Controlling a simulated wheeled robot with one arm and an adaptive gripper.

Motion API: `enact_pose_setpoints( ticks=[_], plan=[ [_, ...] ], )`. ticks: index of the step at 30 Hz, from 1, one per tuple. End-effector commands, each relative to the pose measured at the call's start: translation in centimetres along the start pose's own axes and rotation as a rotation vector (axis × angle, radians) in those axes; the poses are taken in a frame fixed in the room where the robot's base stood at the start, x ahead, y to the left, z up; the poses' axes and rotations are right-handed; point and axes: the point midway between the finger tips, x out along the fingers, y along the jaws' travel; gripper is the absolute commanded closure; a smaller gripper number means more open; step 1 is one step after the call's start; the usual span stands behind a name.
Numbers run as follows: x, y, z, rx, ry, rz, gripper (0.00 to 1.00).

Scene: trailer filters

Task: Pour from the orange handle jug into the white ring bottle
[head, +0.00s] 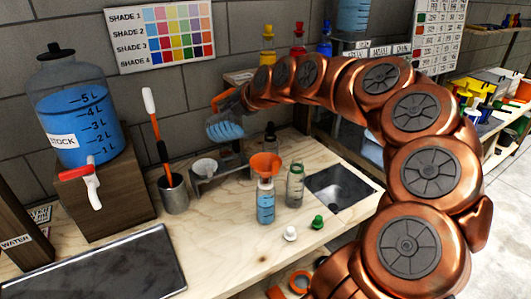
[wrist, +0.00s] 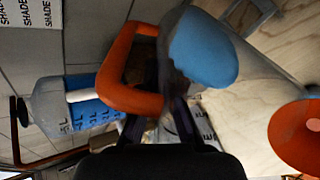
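The orange handle jug (head: 226,128) holds blue liquid and hangs tilted above the back of the bench, left of the bottles. My gripper is shut on its orange handle (wrist: 118,75), which shows close up in the wrist view with the dark fingers (wrist: 162,128) around its lower part. The blue liquid (wrist: 203,48) also shows there. The white ring bottle (head: 265,208) stands upright on the bench with blue liquid in it. An orange funnel (head: 265,164) sits in its mouth; the funnel also shows at the wrist view's right edge (wrist: 300,137). The jug is apart from the funnel.
A green ring bottle (head: 295,186) stands right of the white ring bottle. A white cap (head: 290,233) and a green cap (head: 317,222) lie in front. A sink (head: 340,186) is at right, a grey stand (head: 218,172) behind, a stock tank (head: 78,110) at left.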

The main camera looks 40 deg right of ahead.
Motion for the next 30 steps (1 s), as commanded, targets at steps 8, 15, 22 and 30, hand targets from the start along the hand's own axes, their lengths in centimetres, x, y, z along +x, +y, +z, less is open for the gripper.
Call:
enact_pose_setpoints(
  ticks=[8,15,22,30],
  plan=[
    [-0.16,0.14,0.08,0.001,-0.007,0.015,1.00],
    [-0.26,0.21,0.17,0.001,-0.012,0.026,1.00],
    [-0.34,0.29,0.22,0.001,-0.016,0.037,1.00],
    [-0.44,0.38,0.22,0.001,-0.021,0.050,1.00]
  ],
)
